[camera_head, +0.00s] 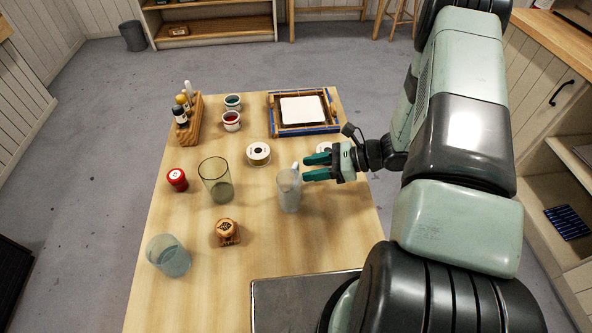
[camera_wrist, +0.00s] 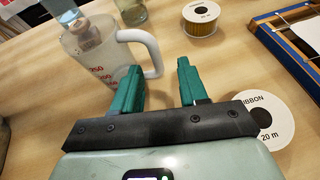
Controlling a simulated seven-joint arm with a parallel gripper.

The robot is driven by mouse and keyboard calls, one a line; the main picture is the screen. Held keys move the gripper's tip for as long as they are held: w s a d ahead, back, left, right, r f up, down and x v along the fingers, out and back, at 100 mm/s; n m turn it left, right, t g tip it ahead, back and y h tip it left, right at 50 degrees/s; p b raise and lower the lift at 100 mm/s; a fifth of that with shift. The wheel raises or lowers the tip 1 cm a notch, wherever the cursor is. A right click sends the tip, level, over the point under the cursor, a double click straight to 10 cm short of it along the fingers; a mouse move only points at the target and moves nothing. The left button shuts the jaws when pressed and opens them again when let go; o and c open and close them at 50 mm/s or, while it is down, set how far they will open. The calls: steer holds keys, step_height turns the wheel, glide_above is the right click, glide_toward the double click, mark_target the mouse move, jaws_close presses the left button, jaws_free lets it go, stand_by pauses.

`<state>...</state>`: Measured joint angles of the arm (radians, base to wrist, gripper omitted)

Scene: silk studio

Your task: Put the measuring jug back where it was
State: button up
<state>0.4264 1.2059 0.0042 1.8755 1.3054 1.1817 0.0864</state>
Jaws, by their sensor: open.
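The measuring jug (camera_head: 289,192) is clear and frosted, and stands upright on the wooden table (camera_head: 200,290). In the wrist view the jug (camera_wrist: 92,52) shows red markings and a pale handle (camera_wrist: 152,48) turned toward my gripper. My gripper (camera_head: 307,167) has green fingers and is open and empty. In the head view it is just right of the jug's top. In the wrist view the gripper (camera_wrist: 160,68) has its fingertips near the handle; I cannot tell whether they touch it.
A tinted glass vessel (camera_head: 216,183) stands left of the jug, and a bluish one (camera_head: 168,258) at front left. A ribbon spool (camera_head: 258,153) sits behind; another (camera_wrist: 262,122) is beside my gripper. A wooden stamp (camera_head: 227,233), red-lidded jar (camera_head: 177,180) and framed screen (camera_head: 304,128) also occupy the table.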

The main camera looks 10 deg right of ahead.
steer(key=v, duration=0.5)
steer(key=shift+d+r, duration=0.2)
steer(key=shift+d, duration=0.15)
